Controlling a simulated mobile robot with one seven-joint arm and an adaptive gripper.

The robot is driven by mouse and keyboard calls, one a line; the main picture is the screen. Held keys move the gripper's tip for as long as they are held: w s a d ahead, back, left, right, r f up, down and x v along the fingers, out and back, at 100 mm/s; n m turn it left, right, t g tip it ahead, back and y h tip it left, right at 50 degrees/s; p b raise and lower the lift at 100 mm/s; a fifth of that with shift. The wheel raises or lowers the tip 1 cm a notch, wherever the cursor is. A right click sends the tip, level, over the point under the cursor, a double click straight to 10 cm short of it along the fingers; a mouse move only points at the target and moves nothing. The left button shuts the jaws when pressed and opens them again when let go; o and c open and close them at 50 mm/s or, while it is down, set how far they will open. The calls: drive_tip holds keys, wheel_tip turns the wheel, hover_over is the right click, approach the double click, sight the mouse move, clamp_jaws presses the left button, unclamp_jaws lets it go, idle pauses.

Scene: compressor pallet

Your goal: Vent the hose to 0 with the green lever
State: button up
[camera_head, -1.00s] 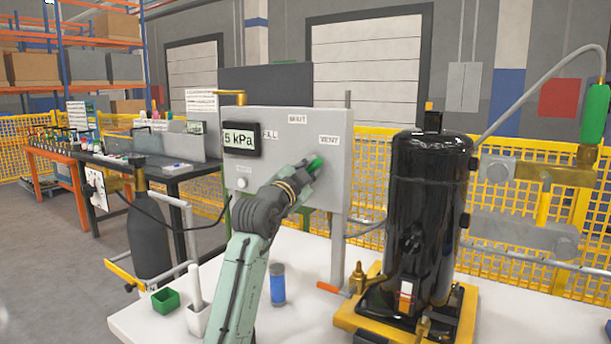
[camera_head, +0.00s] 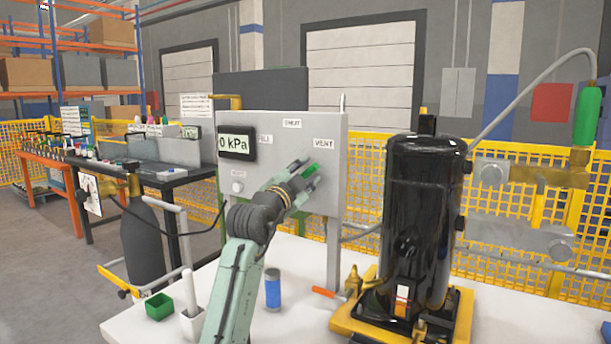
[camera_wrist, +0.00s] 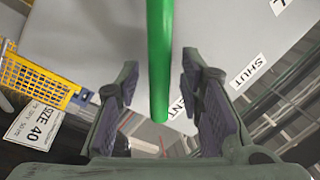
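The green lever (camera_head: 312,170) sits on the grey panel (camera_head: 285,125), below and left of the VENT label (camera_head: 324,143). The panel display (camera_head: 235,143) reads 0 kPa. My gripper (camera_head: 306,175) is at the lever, in front of the panel. In the wrist view, the green lever (camera_wrist: 159,65) runs between the two spread fingers of my gripper (camera_wrist: 158,72), with a visible gap on each side. Its tip lies by the partly hidden VENT label. The SHUT label (camera_wrist: 248,75) is to the right.
A black compressor (camera_head: 425,215) stands on a yellow base right of the panel. A blue can (camera_head: 272,290), a green box (camera_head: 159,306) and a white holder (camera_head: 192,322) are on the white tabletop. A dark cylinder (camera_head: 143,235) stands at left.

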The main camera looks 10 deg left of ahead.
drive_tip(key=shift+s, duration=0.1)
drive_tip(key=v, duration=1.1)
drive_tip(key=shift+s, duration=0.4)
drive_tip(key=shift+a+f, duration=0.1)
